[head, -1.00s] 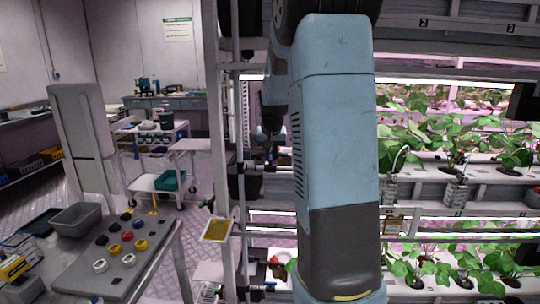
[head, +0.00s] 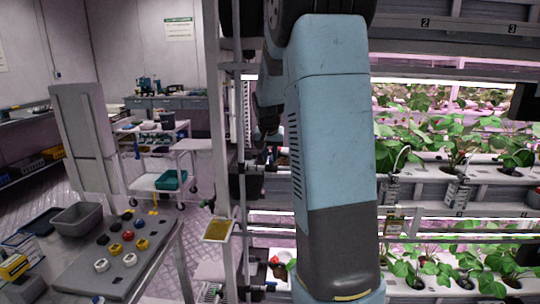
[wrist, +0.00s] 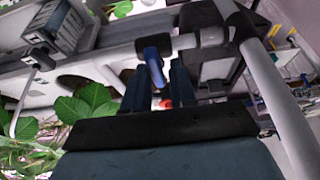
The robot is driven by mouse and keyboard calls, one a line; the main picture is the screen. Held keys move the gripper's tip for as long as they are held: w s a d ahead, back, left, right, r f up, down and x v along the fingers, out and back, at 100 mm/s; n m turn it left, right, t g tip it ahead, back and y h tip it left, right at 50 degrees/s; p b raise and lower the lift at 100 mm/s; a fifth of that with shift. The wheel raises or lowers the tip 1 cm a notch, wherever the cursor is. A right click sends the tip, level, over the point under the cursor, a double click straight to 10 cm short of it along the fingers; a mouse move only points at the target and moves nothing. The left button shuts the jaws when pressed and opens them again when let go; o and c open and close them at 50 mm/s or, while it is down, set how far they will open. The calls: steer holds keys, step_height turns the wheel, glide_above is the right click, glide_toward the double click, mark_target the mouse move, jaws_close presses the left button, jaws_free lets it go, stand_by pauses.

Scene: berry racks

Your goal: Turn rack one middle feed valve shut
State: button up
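In the wrist view, a blue valve handle (wrist: 154,66) hangs from a dark fitting on a pale horizontal pipe. My gripper (wrist: 160,80) is open, with its two dark fingers spread either side of the handle. The handle's lower end reaches between the fingertips, and I cannot tell whether either finger touches it. In the head view my arm covers the middle of the picture, and the gripper and blue handle cannot be made out.
The rack's planted shelves (head: 430,172) fill the right side. A grey upright pipe (wrist: 270,85) runs close to my gripper's right in the wrist view. Strawberry leaves (wrist: 88,102) lie to its left. A yellow card (head: 217,230) hangs by the rack post; a table (head: 110,262) stands left.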

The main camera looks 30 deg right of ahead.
steer(key=shift+o, duration=1.2)
steer(key=shift+d, duration=0.1)
steer(key=shift+r, duration=0.1)
steer(key=v, duration=1.3)
steer(key=shift+s+r, duration=0.15)
steer(key=shift+r, duration=0.1)
